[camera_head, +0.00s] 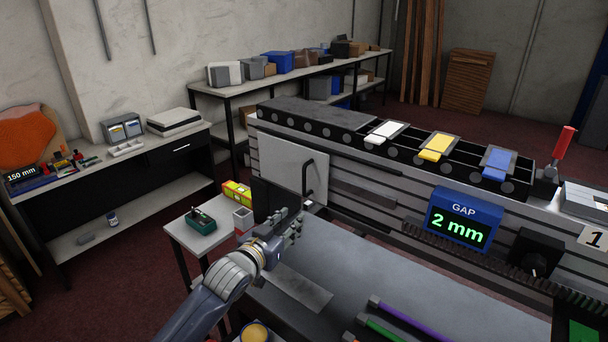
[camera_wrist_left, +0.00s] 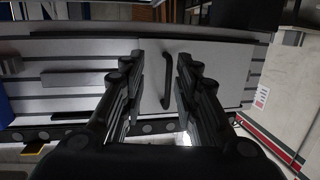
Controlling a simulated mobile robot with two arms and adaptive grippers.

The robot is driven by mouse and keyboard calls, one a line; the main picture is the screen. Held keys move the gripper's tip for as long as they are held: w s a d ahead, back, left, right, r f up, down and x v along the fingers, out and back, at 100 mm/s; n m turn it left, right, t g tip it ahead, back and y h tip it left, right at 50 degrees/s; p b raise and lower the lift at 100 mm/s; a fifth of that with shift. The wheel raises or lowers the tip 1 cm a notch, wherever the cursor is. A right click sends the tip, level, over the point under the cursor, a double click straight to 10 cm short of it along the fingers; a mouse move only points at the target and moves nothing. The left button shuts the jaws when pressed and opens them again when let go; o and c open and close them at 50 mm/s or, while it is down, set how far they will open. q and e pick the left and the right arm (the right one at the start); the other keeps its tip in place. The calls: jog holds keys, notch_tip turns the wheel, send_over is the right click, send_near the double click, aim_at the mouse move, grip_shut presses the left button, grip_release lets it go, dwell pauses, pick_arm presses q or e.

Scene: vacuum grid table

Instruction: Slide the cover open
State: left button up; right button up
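The cover (camera_head: 285,165) is a flat light-grey panel on the front left of the long slatted machine table. A black vertical bar handle (camera_head: 308,177) stands near its right edge in the head view. My left gripper (camera_head: 298,218) is in front of and below the handle in the head view. In the left wrist view the cover (camera_wrist_left: 215,65) fills the middle right, and the handle (camera_wrist_left: 167,75) appears between the fingertips (camera_wrist_left: 160,62). The fingers are open, with space on both sides of the handle; I see no contact. My right gripper is in no view.
A blue display (camera_head: 462,220) reading "GAP 2 mm" is on the machine front. A grey worktop (camera_head: 400,275) with purple and green bars lies below. A small side table (camera_head: 185,240) with boxes stands left of my gripper.

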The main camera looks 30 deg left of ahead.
pick_arm(q)
jog(key=t, duration=0.2)
send_near(303, 178)
jog(key=w, duration=0.3)
jog(key=w+p, duration=0.1)
jog(key=w, duration=0.2)
jog(key=w+a+p, duration=0.1)
jog(key=w, duration=0.1)
jog(key=shift+w+r, duration=0.25)
jog(key=shift+w, duration=0.15)
jog(key=shift+w+f+p, duration=0.1)
jog(key=shift+w+p, duration=0.3)
jog(key=shift+w, duration=0.45)
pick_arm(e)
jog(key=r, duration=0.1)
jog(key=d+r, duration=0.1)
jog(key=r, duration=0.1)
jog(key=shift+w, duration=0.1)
pick_arm(q)
jog(key=shift+c, duration=0.3)
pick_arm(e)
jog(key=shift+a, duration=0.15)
pick_arm(q)
grip_shut()
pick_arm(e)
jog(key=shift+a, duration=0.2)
